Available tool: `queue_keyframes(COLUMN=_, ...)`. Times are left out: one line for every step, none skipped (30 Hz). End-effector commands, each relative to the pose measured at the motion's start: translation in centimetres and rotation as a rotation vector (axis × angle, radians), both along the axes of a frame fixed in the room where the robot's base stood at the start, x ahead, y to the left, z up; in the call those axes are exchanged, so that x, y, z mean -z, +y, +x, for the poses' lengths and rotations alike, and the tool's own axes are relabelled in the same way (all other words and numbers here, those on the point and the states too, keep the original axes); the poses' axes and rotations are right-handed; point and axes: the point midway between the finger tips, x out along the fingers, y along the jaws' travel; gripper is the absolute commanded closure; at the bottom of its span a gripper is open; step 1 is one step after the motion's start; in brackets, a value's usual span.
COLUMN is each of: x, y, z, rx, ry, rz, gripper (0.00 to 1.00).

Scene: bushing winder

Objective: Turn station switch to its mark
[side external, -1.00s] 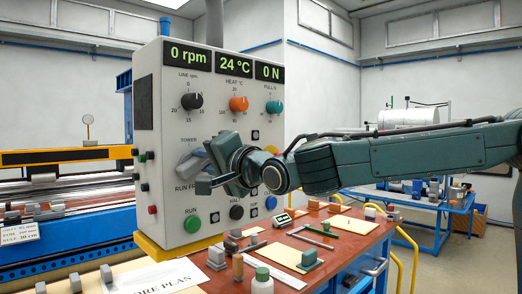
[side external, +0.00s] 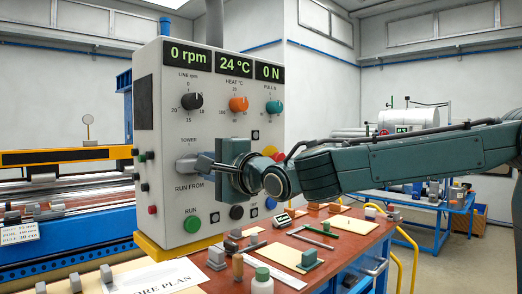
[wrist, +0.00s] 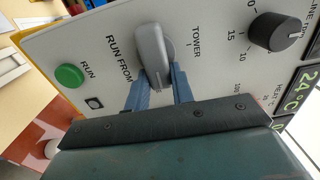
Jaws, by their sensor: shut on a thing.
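The station switch (side external: 186,165) is a grey lever knob on the front of the control panel, below the word TOWER and above RUN FROM. In the wrist view the knob (wrist: 150,52) lies between the two blue-grey fingers of my gripper (wrist: 160,82). My gripper (side external: 203,163) is shut on the knob. The knob's long side lies roughly level across the panel. The TOWER label and its short tick are above the knob. The panel to the right of the knob, with any mark there, is hidden behind my gripper.
The green RUN button (side external: 193,224) is below the switch. The LINE dial (side external: 191,101), orange HEAT dial (side external: 238,104) and teal PULL dial (side external: 273,107) are above. A red-brown bench (side external: 345,235) with small parts stands below my arm.

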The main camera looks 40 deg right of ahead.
Motion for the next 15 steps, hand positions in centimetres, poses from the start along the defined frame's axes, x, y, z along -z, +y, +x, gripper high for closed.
queue_keyframes(x=0.14, y=0.03, z=-0.02, rx=-0.001, ry=0.004, rz=0.002, gripper=0.99)
queue_keyframes(x=0.14, y=0.03, z=-0.02, rx=-0.001, ry=0.004, rz=0.002, gripper=0.99)
queue_keyframes(x=0.14, y=0.03, z=-0.02, rx=-0.001, ry=0.004, rz=0.002, gripper=0.99)
queue_keyframes(x=0.14, y=0.03, z=-0.02, rx=-0.001, ry=0.004, rz=0.002, gripper=0.99)
queue_keyframes(x=0.14, y=0.03, z=-0.02, rx=-0.001, ry=0.004, rz=0.002, gripper=0.99)
queue_keyframes(x=0.14, y=0.04, z=-0.02, rx=-0.001, ry=0.004, rz=0.002, gripper=0.72)
queue_keyframes(x=0.13, y=0.04, z=-0.02, rx=-0.001, ry=0.004, rz=0.001, gripper=0.67)
queue_keyframes(x=0.12, y=0.04, z=-0.01, rx=-0.001, ry=0.003, rz=0.001, gripper=0.61)
queue_keyframes(x=0.11, y=0.03, z=-0.01, rx=-0.001, ry=0.003, rz=0.001, gripper=0.55)
queue_keyframes(x=0.1, y=0.03, z=-0.01, rx=-0.001, ry=0.003, rz=0.001, gripper=0.55)
queue_keyframes(x=0.09, y=0.03, z=-0.01, rx=-0.001, ry=0.002, rz=0.001, gripper=0.55)
queue_keyframes(x=0.08, y=0.03, z=-0.01, rx=-0.001, ry=0.002, rz=0.001, gripper=0.55)
queue_keyframes(x=0.07, y=0.03, z=-0.01, rx=-0.001, ry=0.002, rz=0.001, gripper=0.55)
queue_keyframes(x=0.06, y=0.02, z=-0.01, rx=-0.001, ry=0.002, rz=0.0, gripper=0.55)
queue_keyframes(x=0.05, y=0.02, z=-0.01, rx=-0.001, ry=0.002, rz=0.0, gripper=0.55)
